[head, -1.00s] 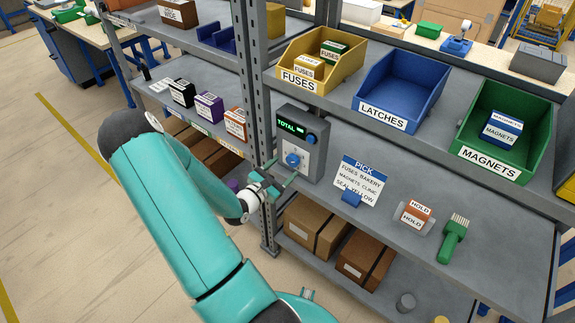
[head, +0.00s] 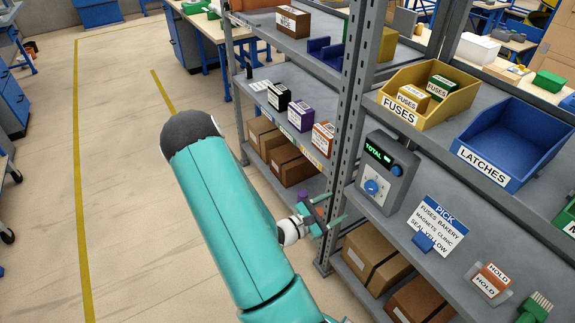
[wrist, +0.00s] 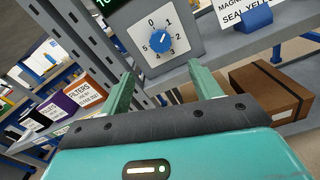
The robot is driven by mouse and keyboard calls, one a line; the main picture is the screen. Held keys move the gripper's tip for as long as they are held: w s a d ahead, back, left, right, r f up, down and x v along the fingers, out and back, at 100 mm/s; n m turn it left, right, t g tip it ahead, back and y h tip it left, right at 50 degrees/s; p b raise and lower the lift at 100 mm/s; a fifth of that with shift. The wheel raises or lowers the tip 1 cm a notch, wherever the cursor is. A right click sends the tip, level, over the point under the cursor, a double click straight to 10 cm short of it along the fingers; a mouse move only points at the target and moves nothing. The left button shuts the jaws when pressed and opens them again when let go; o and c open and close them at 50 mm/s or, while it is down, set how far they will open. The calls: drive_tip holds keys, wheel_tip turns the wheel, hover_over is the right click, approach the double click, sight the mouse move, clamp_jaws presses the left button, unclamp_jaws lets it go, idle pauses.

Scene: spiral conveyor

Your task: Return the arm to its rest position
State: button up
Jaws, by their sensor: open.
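My gripper (head: 334,222) is open and empty. In the head view it stands at the left of the shelf upright, below and left of the grey dial box (head: 386,172). In the wrist view its two green fingers (wrist: 163,92) are spread apart with nothing between them. Beyond them is the dial box's white face with a blue knob (wrist: 160,41), numbered around from 0 to 5. The fingers appear apart from the box. My teal arm reaches in from the bottom of the head view.
The grey upright (head: 350,120) stands close to my gripper. Brown cartons (head: 376,258) sit on the shelf below. A pick sign (head: 438,226), a yellow fuses bin (head: 428,92) and a blue latches bin (head: 513,140) are to the right. Open floor (head: 125,180) lies left.

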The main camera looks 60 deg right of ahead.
drive_tip(key=w+a+r+m+t+y, duration=0.3)
drive_tip(key=a+r, duration=0.6)
drive_tip(key=a, duration=0.4)
drive_tip(key=w+a+r+m+t+y, duration=0.3)
drive_tip(key=a+r+y, duration=0.5)
drive_tip(key=a, duration=0.6)
drive_tip(key=w+a+r+m+t+y, duration=0.4)
drive_tip(key=a+r, duration=0.7)
drive_tip(key=a, duration=0.3)
drive_tip(key=w+t+y, duration=0.1)
drive_tip(key=t, duration=0.1)
drive_tip(key=shift+t+y, duration=0.3)
drive_tip(key=shift+r, duration=0.1)
